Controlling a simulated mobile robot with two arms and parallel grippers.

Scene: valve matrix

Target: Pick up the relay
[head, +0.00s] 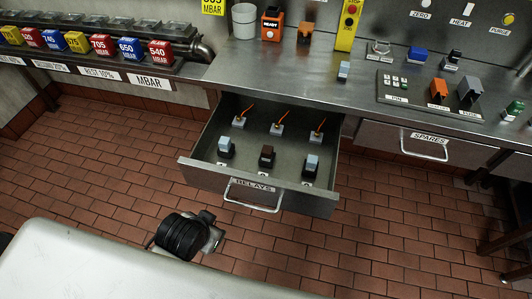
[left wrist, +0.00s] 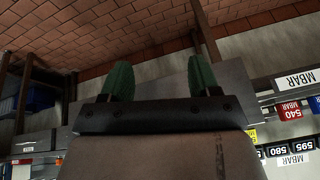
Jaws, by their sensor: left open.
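An open drawer labelled RELAYS (head: 252,188) holds a front row of three relay-like blocks: a pale blue-grey one (head: 226,147), a dark brown one (head: 267,155) and a light blue one (head: 311,164). Small white tags lie in front of them. Behind them stand three pale bases with orange levers or wires (head: 277,129). A similar light blue block (head: 344,71) stands on the counter. My left gripper (left wrist: 160,78) shows in the left wrist view with its green fingers apart and nothing between them. Its fingers are not seen in the head view. My right gripper is not in view.
The metal counter (head: 300,75) carries a panel with switches (head: 420,92), a white pot (head: 244,21) and an orange box (head: 272,22). A closed SPARES drawer (head: 430,147) is at right. Coloured number blocks (head: 104,45) line the left shelf.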

